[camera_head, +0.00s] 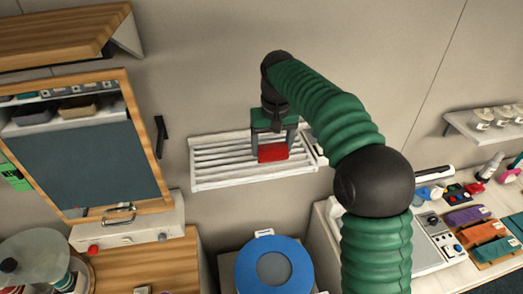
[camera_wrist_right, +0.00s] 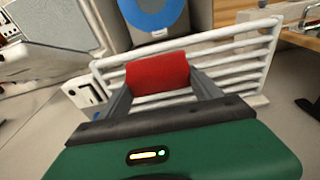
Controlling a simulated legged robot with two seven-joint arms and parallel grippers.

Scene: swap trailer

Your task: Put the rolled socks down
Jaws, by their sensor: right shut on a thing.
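The rolled socks (camera_head: 272,153) are a small red bundle. My right gripper (camera_head: 271,148) is shut on them, with one finger on each side. In the head view they are over the right part of a white slatted rack (camera_head: 220,165) on the wall. In the right wrist view the red socks (camera_wrist_right: 157,74) sit between the fingertips of the right gripper (camera_wrist_right: 160,88), in front of the rack's white bars (camera_wrist_right: 235,58). I cannot tell whether the socks touch the slats. My left gripper is in neither view.
A blue round lid (camera_head: 243,268) stands below the rack. A mirror-like panel in a wooden frame (camera_head: 135,110) and a wooden counter (camera_head: 170,262) are at left. At right are a worktop with coloured items (camera_head: 475,228) and a small wall shelf (camera_head: 460,124). The rack's left slats are bare.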

